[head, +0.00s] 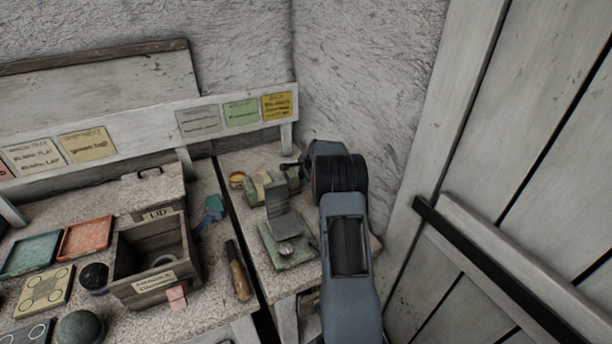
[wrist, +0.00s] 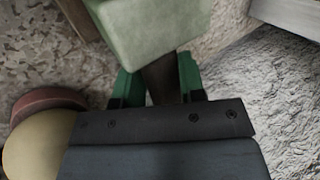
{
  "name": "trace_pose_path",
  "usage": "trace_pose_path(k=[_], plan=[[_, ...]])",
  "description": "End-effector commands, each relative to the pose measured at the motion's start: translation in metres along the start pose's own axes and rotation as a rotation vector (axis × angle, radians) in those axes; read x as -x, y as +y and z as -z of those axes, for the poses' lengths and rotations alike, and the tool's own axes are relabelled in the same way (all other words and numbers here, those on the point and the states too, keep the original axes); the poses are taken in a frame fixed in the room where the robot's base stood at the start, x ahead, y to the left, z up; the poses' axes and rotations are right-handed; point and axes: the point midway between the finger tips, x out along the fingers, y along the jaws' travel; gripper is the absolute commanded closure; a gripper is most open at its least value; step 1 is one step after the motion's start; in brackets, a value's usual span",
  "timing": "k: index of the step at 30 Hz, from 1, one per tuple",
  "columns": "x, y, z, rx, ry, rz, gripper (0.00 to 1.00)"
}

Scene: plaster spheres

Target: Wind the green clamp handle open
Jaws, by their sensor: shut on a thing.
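The green clamp (head: 286,187) stands on the right-hand bench, near the back corner, partly hidden by other things and my arm. In the wrist view its pale green body (wrist: 150,28) fills the top middle. My gripper (head: 289,166) is beside the clamp; in the wrist view my gripper (wrist: 158,82) has its two green fingers on either side of a dark brown bar (wrist: 161,78), which looks like the clamp's handle. The fingers are shut on it. The bar's far end is hidden behind the pale green body, so its full angle cannot be told.
A grey angled plate on a green base (head: 288,247) stands in front of the clamp. A round yellow and red tin (head: 237,180) is left of it. The plaster wall (head: 370,80) is close behind. A wooden box (head: 150,288) and a brown-handled tool (head: 239,275) lie left.

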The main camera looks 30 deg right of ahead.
Motion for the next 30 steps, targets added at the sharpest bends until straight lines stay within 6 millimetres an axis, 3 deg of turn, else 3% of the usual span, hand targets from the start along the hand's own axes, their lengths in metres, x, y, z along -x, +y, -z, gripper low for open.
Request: trace_pose_path(k=[8,17,23,30], plan=[[0.000,0.000,0.000,0.001,0.000,0.000,0.38],[0.003,0.000,0.000,0.001,0.000,0.000,0.38],[0.029,-0.001,0.000,0.001,0.002,0.003,0.38],[0.079,-0.001,0.000,0.001,0.002,0.003,0.38]])
